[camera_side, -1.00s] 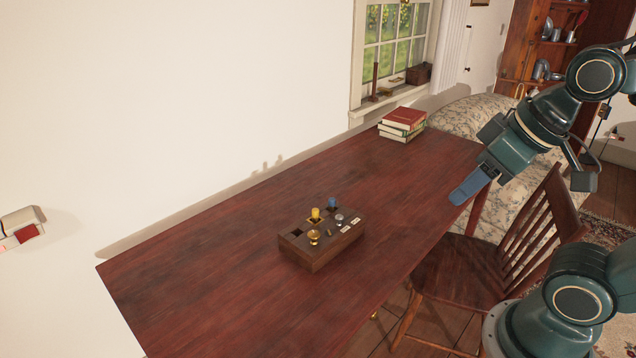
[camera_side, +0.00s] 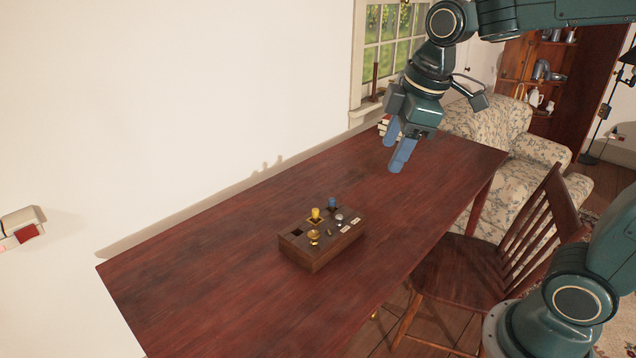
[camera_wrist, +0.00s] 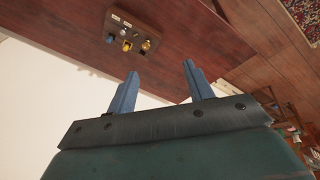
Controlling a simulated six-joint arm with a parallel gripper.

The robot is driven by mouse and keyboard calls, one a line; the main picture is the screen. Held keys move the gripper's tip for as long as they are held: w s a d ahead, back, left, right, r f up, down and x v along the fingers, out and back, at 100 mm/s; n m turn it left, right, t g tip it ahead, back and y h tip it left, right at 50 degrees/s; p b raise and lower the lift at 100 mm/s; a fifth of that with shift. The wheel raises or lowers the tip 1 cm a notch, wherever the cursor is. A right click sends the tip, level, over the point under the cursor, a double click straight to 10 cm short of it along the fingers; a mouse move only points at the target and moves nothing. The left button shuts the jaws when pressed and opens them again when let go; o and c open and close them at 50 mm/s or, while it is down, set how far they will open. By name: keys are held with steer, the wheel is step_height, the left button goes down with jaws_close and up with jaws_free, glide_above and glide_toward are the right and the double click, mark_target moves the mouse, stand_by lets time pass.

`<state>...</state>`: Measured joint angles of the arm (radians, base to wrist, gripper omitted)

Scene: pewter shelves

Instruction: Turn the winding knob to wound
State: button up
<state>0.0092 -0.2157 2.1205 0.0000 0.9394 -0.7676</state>
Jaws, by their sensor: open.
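A dark wooden box (camera_side: 318,262) stands on the red-brown table (camera_side: 225,275) in the side view. A brass knob (camera_side: 313,236) sits on its top, with a yellow peg (camera_side: 316,214), a blue peg (camera_side: 332,203) and a silvery knob (camera_side: 339,218) around it. Which one is the winding knob, and its setting, I cannot tell. The box also shows at the top of the wrist view (camera_wrist: 152,28). My gripper (camera_side: 398,160) has blue fingers, apart and empty, high over the table, behind and right of the box. The fingers also show in the wrist view (camera_wrist: 158,82).
Books (camera_side: 384,126) lie at the table's far end, partly hidden by my gripper. A wooden chair (camera_side: 500,240) stands at the table's right side, and a floral sofa (camera_side: 500,130) is behind. The table around the box is clear.

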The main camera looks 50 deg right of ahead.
steer(key=w+f+n+g, duration=0.2)
steer(key=w+f+n, duration=0.35)
steer(key=w, duration=0.55)
steer(key=n+g, duration=0.1)
steer(key=n, duration=0.7)
glide_above(314, 232)
step_height(314, 232, down, 10)
steer(key=shift+f, duration=0.1)
step_height(314, 232, down, 14)
steer(key=shift+r, duration=0.1)
steer(key=shift+c, duration=0.2)
steer(key=c, duration=0.9)
